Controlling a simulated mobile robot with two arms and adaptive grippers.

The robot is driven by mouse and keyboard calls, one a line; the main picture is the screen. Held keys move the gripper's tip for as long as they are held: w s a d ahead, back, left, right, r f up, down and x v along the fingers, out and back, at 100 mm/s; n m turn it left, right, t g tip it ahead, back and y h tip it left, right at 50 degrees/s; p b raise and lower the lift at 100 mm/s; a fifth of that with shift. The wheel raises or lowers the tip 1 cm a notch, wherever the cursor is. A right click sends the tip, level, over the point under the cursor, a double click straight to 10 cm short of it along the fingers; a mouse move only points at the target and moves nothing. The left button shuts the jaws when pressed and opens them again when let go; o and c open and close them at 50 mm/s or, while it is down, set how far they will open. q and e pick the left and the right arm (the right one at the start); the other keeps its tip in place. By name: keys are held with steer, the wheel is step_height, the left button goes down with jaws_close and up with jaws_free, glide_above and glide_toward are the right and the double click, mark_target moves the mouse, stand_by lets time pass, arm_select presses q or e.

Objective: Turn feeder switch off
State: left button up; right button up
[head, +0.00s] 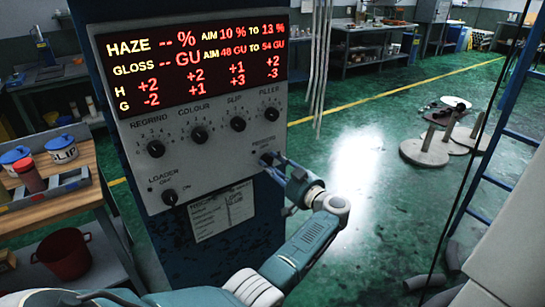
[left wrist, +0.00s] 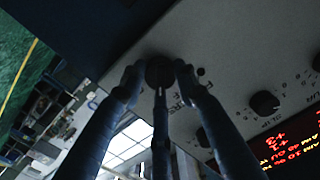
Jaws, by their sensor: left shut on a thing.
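The feeder switch (head: 266,159) is a small dark knob at the lower right of the grey control panel (head: 215,150), under the word that seems to read FEEDERS. My left gripper (head: 273,165) reaches it from the right and below, and hides much of it. In the left wrist view the dark round knob (left wrist: 159,70) sits between the fingertips of my left gripper (left wrist: 160,78), which are closed around it. The pointing of the knob cannot be read. My right gripper is not in view.
Dials for regrind (head: 155,149), colour, slip and filler sit above, and a loader knob (head: 169,197) at lower left. The red display (head: 190,62) shows dashes for haze and gloss. A wooden bench (head: 60,190) stands left; a blue ladder (head: 490,150) right.

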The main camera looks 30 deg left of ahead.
arm_select(q)
steer(key=shift+n, duration=0.5)
steer(key=n, duration=0.2)
steer(key=shift+f+n, duration=0.15)
steer(key=shift+n, duration=0.15)
steer(key=n+b, duration=0.1)
steer(key=n, duration=0.3)
steer(key=shift+n+b, duration=0.4)
steer(key=o, duration=1.2)
steer(key=shift+c, duration=0.2)
steer(key=shift+r, duration=0.2)
